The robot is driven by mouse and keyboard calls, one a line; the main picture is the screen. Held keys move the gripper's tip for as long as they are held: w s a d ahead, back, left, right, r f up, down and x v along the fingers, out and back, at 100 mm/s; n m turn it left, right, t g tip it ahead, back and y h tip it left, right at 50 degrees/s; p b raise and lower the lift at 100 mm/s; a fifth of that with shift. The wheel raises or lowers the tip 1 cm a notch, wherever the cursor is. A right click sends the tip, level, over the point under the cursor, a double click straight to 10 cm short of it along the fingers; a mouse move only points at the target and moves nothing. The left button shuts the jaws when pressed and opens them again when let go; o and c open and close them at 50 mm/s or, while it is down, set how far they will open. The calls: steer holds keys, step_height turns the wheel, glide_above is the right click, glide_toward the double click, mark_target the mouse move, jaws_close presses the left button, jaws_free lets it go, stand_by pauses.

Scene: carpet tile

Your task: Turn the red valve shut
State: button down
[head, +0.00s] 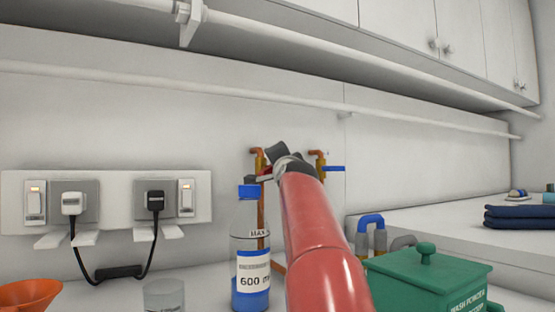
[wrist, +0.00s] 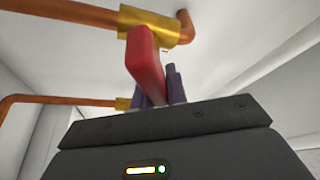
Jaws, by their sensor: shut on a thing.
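The red valve handle (wrist: 146,58) is a flat red lever on a brass valve body (wrist: 158,24) in the wrist view. My gripper (wrist: 158,88) is shut on the lever, its dark fingers on either side of the lever's near end. In the head view my red arm reaches up to the wall and my gripper (head: 268,172) is at the left copper tap. A bit of the red lever shows there, but my arm hides most of it. A second valve with a blue lever (head: 334,168) is just to the right.
A blue-capped bottle (head: 249,240) stands close left of my arm. A green box (head: 425,275) is at the lower right. A clear beaker (head: 164,295) and an orange funnel (head: 28,295) are at the lower left. Sockets with plugs (head: 110,200) are on the wall.

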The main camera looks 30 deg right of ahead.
steer(key=shift+d+f+m+g, duration=0.1)
steer(key=shift+f+m+g, duration=0.25)
steer(key=shift+m, duration=0.7)
steer(key=shift+d+f+m+g, duration=0.1)
steer(key=shift+f+m+g, duration=0.25)
steer(key=shift+m, duration=0.65)
steer(key=shift+d+f+m+g, duration=0.15)
steer(key=shift+m+g, duration=0.35)
steer(key=shift+m, duration=0.55)
steer(key=shift+a+f, duration=0.1)
steer(key=shift+f, duration=0.05)
steer(key=c, duration=1.4)
jaws_free()
steer(key=shift+s, duration=0.1)
steer(key=b+v, duration=0.3)
steer(key=v, duration=0.4)
steer(key=shift+s+b, duration=0.25)
steer(key=shift+b, duration=0.1)
